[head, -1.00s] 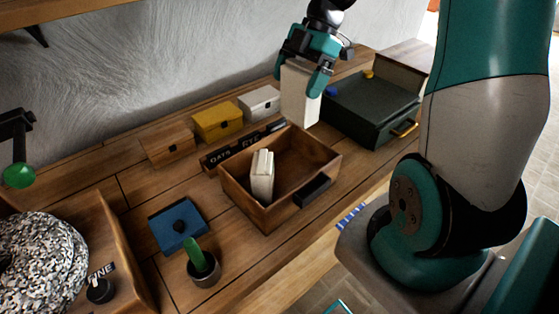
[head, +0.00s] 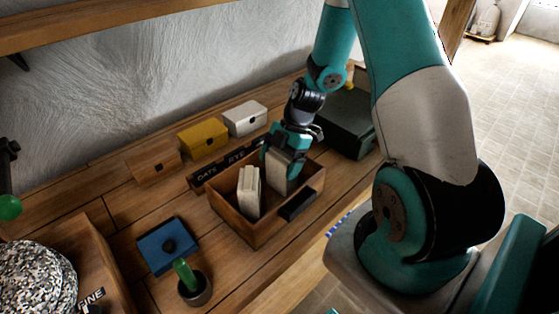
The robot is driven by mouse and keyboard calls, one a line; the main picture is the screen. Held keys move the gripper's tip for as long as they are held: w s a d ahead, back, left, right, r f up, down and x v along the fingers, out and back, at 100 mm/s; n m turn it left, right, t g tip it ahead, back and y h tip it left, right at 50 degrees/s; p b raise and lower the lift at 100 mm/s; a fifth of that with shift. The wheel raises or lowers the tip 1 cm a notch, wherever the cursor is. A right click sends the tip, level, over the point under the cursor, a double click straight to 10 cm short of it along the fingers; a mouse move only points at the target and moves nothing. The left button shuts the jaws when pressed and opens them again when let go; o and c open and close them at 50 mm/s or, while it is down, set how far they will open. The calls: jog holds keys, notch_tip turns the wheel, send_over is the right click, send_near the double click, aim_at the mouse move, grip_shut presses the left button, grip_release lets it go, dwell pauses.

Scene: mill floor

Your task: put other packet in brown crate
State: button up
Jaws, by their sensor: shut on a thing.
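The brown crate (head: 261,229) is an open wooden box with a dark front handle, on the bench in the middle of the head view. One cream packet (head: 248,190) stands upright in its left part. My gripper (head: 282,160) is over the right part of the crate, pointing down. It is shut on the other packet (head: 280,176), a pale one held upright with its lower part inside the crate. Whether that packet touches the crate floor is hidden.
Behind the crate are a label strip (head: 222,168) and wooden, yellow (head: 203,139) and white (head: 245,118) boxes. A dark green case (head: 347,122) stands to the right.

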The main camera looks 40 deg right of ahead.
jog(key=shift+f, duration=0.2)
jog(key=o, duration=1)
jog(key=shift+r, duration=0.1)
jog(key=s+b+v, duration=0.1)
jog(key=b+v, duration=0.2)
jog(key=v, duration=0.8)
jog(key=a+r+m, duration=0.3)
jog(key=a+r, duration=0.2)
jog(key=a, duration=0.3)
jog(key=s+a+r+m, duration=0.2)
jog(key=s+a+m, duration=0.1)
jog(key=s+a, duration=0.2)
jog(key=s+a+r+m+h, duration=0.1)
jog(key=s+a+r+m, duration=0.1)
jog(key=s+a, duration=0.3)
jog(key=s+a+r+m, duration=0.2)
jog(key=s+a+m, duration=0.2)
jog(key=s+a, duration=0.2)
jog(key=shift+a+r+t+h, duration=0.15)
jog(key=shift+a+r+h, duration=0.05)
jog(key=shift+a, duration=0.35)
jog(key=shift+a+r+t+h, duration=0.15)
jog(key=shift+a+r+h, duration=0.05)
jog(key=shift+a, duration=0.4)
